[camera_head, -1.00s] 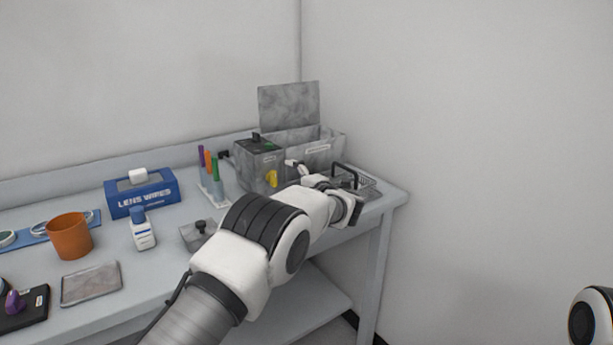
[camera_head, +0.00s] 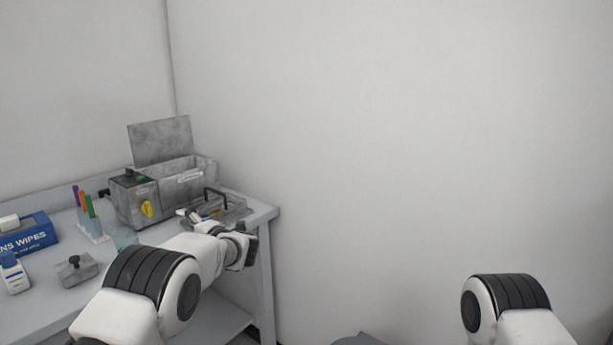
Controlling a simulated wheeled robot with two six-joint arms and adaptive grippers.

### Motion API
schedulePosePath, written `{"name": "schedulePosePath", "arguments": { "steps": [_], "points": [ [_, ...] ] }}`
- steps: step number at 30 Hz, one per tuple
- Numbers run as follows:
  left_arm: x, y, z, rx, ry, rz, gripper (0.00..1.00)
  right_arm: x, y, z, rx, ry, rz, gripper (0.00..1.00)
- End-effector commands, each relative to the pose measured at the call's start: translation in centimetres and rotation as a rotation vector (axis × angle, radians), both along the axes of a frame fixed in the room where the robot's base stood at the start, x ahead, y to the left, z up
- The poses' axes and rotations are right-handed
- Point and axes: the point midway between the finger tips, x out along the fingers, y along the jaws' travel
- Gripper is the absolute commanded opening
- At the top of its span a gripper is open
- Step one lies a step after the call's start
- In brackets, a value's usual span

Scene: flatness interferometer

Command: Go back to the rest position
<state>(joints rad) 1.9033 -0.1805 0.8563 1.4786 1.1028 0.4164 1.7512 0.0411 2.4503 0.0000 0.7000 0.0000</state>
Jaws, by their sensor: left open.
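My left arm comes in from the lower left and reaches toward the table's right end. My left gripper (camera_head: 190,214) is at the far end of that arm, small and partly hidden by its own wrist. It is open, close to the front of a wire basket (camera_head: 232,208) with a dark handle. I cannot tell whether it touches the basket. Part of my right arm shows at the lower right, in front of the bare wall; its gripper is out of view.
Coloured pens (camera_head: 84,201), a lens wipes box (camera_head: 28,236), a white bottle (camera_head: 13,274) and a knobbed grey block (camera_head: 77,270) are left.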

Motion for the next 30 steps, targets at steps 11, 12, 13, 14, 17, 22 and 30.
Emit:
{"name": "schedulePosePath", "arguments": {
  "steps": [11, 12, 13, 14, 17, 22, 30],
  "points": [
    [-5.1, 4.6, -9.4, 0.143, 0.340, -0.051, 0.77, -0.1, 0.0, 3.0, 0.000, 0.001, 0.001, 0.39],
    [-6.0, 5.0, -10.7, 0.167, 0.396, -0.074, 0.77, -0.1, 0.0, 3.3, 0.000, 0.001, 0.001, 0.39],
    [-6.7, 5.2, -11.7, 0.185, 0.439, -0.094, 0.77, -0.1, 0.0, 3.6, 0.000, 0.001, 0.001, 0.39],
    [-7.5, 5.5, -12.8, 0.204, 0.486, -0.115, 0.77, -0.1, 0.0, 3.8, 0.000, 0.001, 0.001, 0.39],
    [-11.5, 6.1, -17.3, 0.275, 0.689, -0.228, 0.77, -0.1, 0.0, 4.9, 0.000, 0.001, 0.001, 0.39],
    [-23.6, 5.3, -26.0, 0.375, 1.145, -0.582, 0.77, -0.1, 0.0, 6.7, 0.000, 0.001, 0.001, 0.39],
    [-46.4, -0.9, -31.0, 0.363, 1.651, -1.317, 0.77, -0.1, 0.0, 7.6, 0.000, 0.001, 0.001, 0.39]
  ]
}}
